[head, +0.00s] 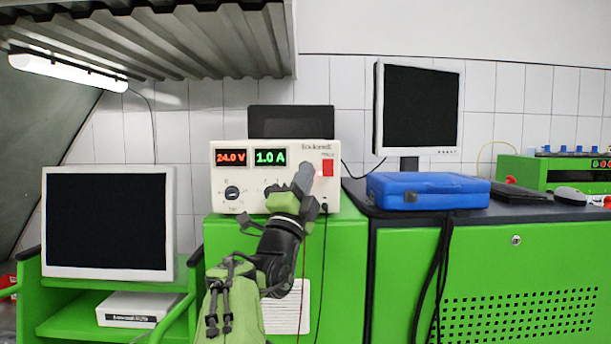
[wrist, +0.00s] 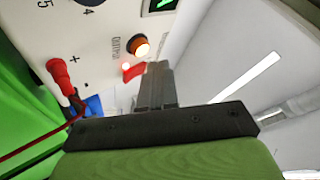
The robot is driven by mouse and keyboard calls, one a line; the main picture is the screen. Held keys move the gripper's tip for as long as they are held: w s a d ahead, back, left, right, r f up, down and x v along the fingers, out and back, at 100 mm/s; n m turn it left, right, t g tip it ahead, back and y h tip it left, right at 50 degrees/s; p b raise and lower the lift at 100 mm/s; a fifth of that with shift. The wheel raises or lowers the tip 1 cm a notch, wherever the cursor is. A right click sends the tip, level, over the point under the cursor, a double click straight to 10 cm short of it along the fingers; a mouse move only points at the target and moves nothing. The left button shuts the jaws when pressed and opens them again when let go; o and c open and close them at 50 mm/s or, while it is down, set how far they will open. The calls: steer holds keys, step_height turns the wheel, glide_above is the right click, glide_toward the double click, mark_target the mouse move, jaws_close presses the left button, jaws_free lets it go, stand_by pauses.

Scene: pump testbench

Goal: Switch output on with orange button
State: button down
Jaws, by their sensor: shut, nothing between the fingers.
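The power supply (head: 225,177) is a cream box whose displays read 24.0 V in red and 1.0 A in green. In the wrist view its orange button (wrist: 140,47) looks lit, with a small bright light (wrist: 126,66) beside it. A red rocker switch (head: 328,168) is at the panel's upper right; it also shows in the wrist view (wrist: 132,73). My gripper (head: 305,172) is shut and empty in front of the panel's right side. Its fingertips in the wrist view (wrist: 157,66) are close to the button and switch; contact cannot be told. The gripper hides the button in the head view.
A blue case (head: 428,192) lies on the dark worktop to the right, before a monitor (head: 420,108). Cables hang from the panel's lower right. A red plug (wrist: 60,72) sits in the panel. Another monitor (head: 107,222) stands at left.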

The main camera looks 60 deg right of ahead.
steer(key=s+a+b, duration=0.1)
steer(key=a+b, duration=0.2)
steer(key=s+a+b, duration=0.1)
steer(key=a+b, duration=0.1)
steer(key=shift+s+a, duration=0.1)
steer(key=shift+s, duration=0.2)
stand_by(0.5)
